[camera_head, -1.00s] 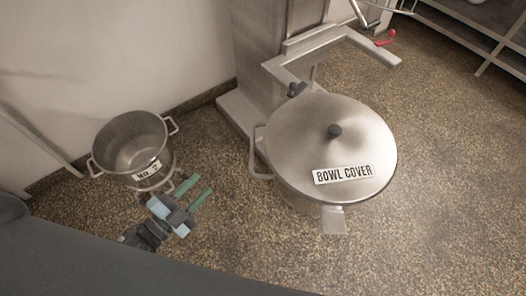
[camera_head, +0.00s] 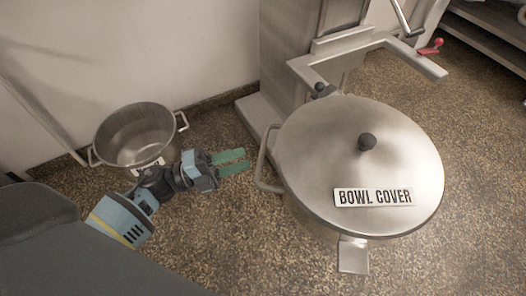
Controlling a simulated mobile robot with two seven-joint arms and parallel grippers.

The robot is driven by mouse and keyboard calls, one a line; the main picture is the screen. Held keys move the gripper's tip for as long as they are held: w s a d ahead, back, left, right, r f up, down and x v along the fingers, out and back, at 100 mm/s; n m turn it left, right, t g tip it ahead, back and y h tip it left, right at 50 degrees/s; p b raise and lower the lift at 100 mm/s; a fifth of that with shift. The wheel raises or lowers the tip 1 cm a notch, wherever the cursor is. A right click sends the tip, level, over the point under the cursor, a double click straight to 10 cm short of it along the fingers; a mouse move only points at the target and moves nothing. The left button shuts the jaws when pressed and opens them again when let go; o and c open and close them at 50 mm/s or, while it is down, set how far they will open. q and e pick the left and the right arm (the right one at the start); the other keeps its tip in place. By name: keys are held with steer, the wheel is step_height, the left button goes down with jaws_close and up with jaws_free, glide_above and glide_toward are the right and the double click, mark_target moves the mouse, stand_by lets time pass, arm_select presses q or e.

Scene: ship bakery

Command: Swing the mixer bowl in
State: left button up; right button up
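The mixer bowl (camera_head: 316,221) is a large steel bowl with a side handle (camera_head: 264,165). A round steel lid (camera_head: 410,160) marked "BOWL COVER", with a dark knob (camera_head: 367,142), lies on top of it. The bowl stands out in front of the mixer column and its fork-shaped bowl arms (camera_head: 330,62). My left gripper (camera_head: 240,161) is just left of the bowl handle, its green fingers pointing right toward it. The fingers are apart with nothing seen between them, and a small gap shows before the handle. My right gripper is not in view.
A smaller steel bowl (camera_head: 137,128) with two handles stands by the wall behind my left arm. The mixer column (camera_head: 289,50) and its base plate (camera_head: 257,112) stand behind the bowl. A red-knobbed lever (camera_head: 431,47) and a shelf (camera_head: 490,40) are at the upper right. Speckled floor at the right is clear.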

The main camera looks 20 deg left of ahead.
mark_target(262, 152)
arm_select(q)
steer(key=x, duration=0.6)
steer(key=shift+w+d, duration=0.15)
jaws_close()
